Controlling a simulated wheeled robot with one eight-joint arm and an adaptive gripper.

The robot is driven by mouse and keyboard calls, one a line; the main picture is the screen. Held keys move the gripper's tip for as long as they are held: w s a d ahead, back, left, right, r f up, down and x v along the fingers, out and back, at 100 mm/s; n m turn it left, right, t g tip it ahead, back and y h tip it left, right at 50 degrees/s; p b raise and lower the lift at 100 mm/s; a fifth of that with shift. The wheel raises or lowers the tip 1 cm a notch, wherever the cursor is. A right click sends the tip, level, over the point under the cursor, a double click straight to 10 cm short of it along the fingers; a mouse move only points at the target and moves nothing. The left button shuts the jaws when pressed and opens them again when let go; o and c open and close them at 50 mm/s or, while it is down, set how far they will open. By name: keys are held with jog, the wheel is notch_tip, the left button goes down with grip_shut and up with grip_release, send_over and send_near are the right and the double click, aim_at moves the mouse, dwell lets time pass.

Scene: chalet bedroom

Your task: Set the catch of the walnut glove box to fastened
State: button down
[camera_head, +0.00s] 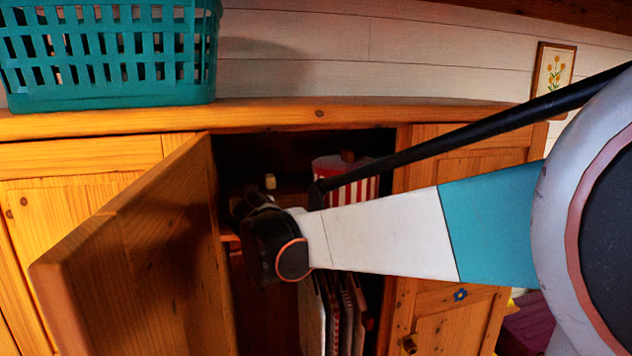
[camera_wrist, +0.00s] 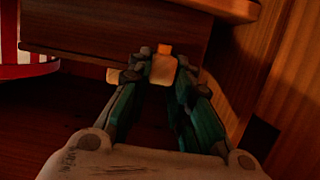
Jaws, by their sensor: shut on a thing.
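The walnut glove box (camera_wrist: 105,38) is a dark brown wooden box inside the open cabinet, seen at the top of the wrist view. A small pale catch piece (camera_wrist: 163,69) is at its front, with an orange bit just above it. My gripper (camera_wrist: 160,78) has its fingertips on either side of the pale piece and is shut on it. In the head view my gripper (camera_head: 262,215) reaches into the cabinet, and its fingertips are hidden. A small cream piece shows just beyond it. Whether the catch is fastened cannot be told.
The wooden cabinet door (camera_head: 135,260) stands open at left of my arm. A red-and-white striped container (camera_head: 358,190) stands inside to the right and also shows in the wrist view (camera_wrist: 22,70). A teal basket (camera_head: 110,90) sits on top. Upright striped items are below.

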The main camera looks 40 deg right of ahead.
jog(key=c, duration=1.4)
grip_release()
jog(key=shift+s, duration=0.1)
jog(key=shift+c, duration=0.2)
jog(key=v, duration=1.2)
jog(key=shift+d, duration=0.1)
